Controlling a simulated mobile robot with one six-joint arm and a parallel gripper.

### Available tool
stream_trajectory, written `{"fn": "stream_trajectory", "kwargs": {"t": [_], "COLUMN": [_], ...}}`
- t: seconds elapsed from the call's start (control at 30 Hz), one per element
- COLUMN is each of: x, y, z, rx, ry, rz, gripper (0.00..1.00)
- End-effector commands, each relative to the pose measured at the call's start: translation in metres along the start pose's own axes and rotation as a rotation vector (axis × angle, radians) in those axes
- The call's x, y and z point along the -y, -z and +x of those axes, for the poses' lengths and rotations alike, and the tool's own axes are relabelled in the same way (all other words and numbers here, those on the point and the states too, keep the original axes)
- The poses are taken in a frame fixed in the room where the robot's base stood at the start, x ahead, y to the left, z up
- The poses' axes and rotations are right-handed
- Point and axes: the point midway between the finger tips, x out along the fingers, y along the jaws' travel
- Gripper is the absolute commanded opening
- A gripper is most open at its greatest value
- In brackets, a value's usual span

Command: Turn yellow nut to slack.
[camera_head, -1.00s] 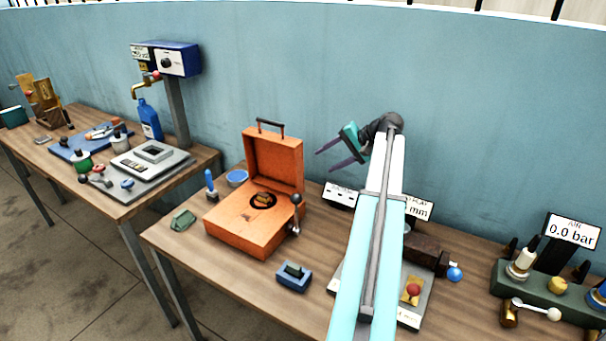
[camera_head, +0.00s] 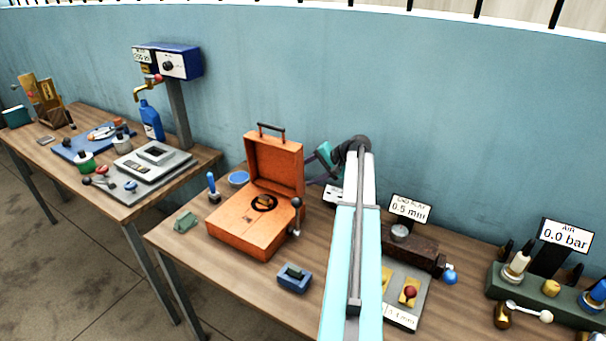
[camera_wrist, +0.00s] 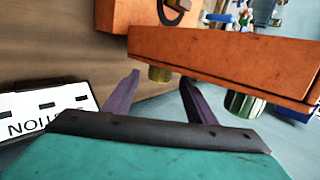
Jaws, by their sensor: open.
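A short yellow, brass-like nut (camera_wrist: 159,73) sticks out from the back side of the orange box (camera_wrist: 225,60) in the wrist view. My gripper (camera_wrist: 160,82) is open, with its two purple fingers apart. In that view the nut lies between the fingertips; I cannot tell how far beyond them it is. A green-and-silver ribbed knob (camera_wrist: 243,103) sits beside it, to the right of the right finger. In the head view the orange box (camera_head: 240,230) stands with its lid raised, hiding the nut. My gripper (camera_head: 318,177) is behind the lid at its right.
A white sign (camera_wrist: 45,105) is close to the left finger in the wrist view. A blue wall (camera_head: 400,110) runs behind the bench. A dark block fixture (camera_head: 415,245) and a green air fixture (camera_head: 535,300) with a yellow cap (camera_head: 551,286) stand to the right.

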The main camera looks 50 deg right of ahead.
Motion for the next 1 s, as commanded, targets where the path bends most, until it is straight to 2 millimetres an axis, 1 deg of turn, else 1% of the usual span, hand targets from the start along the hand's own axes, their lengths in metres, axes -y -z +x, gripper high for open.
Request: {"fn": "stream_trajectory", "kwargs": {"t": [0.1,0.3,0.63,0.87,0.9,1.0], "x": [0.001,0.0,-0.001,-0.002,-0.002,-0.002], "y": [0.0,0.0,0.0,0.001,0.001,0.001], "z": [0.012,0.024,0.025,0.025,0.024,0.024], "rx": [0.002,0.001,0.0,-0.001,-0.002,-0.002], "ry": [0.0,0.0,0.0,0.0,0.0,0.0], "rz": [0.001,0.001,0.001,0.002,0.002,0.002], "gripper": [0.51,0.51,0.51,0.12,0.1,0.1]}}
